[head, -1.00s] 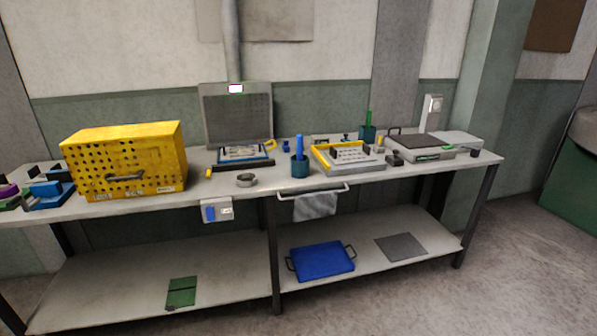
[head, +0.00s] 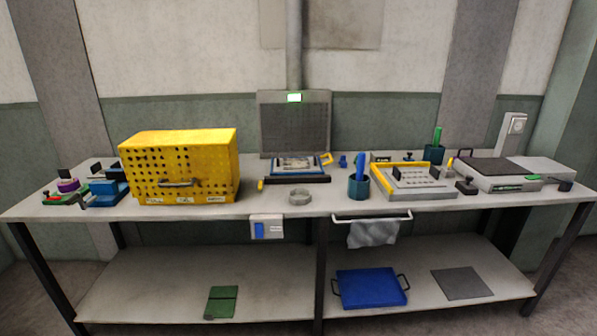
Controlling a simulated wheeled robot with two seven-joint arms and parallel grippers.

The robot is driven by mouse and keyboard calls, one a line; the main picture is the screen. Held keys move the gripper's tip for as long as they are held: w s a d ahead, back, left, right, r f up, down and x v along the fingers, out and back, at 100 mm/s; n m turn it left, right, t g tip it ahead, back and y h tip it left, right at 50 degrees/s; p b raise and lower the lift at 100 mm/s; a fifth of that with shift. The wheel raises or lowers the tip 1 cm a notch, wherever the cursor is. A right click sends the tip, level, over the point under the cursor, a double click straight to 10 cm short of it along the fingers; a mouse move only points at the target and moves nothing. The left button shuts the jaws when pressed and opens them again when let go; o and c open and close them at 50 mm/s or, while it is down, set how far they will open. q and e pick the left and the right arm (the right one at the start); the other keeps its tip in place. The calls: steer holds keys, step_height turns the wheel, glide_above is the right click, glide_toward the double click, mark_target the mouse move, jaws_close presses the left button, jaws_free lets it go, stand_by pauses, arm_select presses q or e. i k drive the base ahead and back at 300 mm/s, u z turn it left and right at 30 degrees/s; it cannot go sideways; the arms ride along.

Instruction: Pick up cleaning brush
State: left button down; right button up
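I cannot tell for sure which item is the cleaning brush. A blue handle (head: 360,165) stands upright in a teal cup (head: 358,188) right of the bench's middle. A green handle (head: 437,136) stands in another dark teal cup (head: 434,154) at the back right. The lower ends of both handles are hidden in the cups. Neither of my grippers is in view.
The workbench (head: 260,207) holds a yellow perforated box (head: 180,165), a metal ring (head: 300,197), a yellow-edged frame (head: 414,181) and a grey flat device (head: 500,170). A towel rail (head: 372,218) sticks out in front. The lower shelf holds a blue tray (head: 370,288).

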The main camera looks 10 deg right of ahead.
mark_target(361, 162)
steer(key=u, duration=0.4)
steer(key=i, duration=1.6)
steer(key=z, duration=0.65)
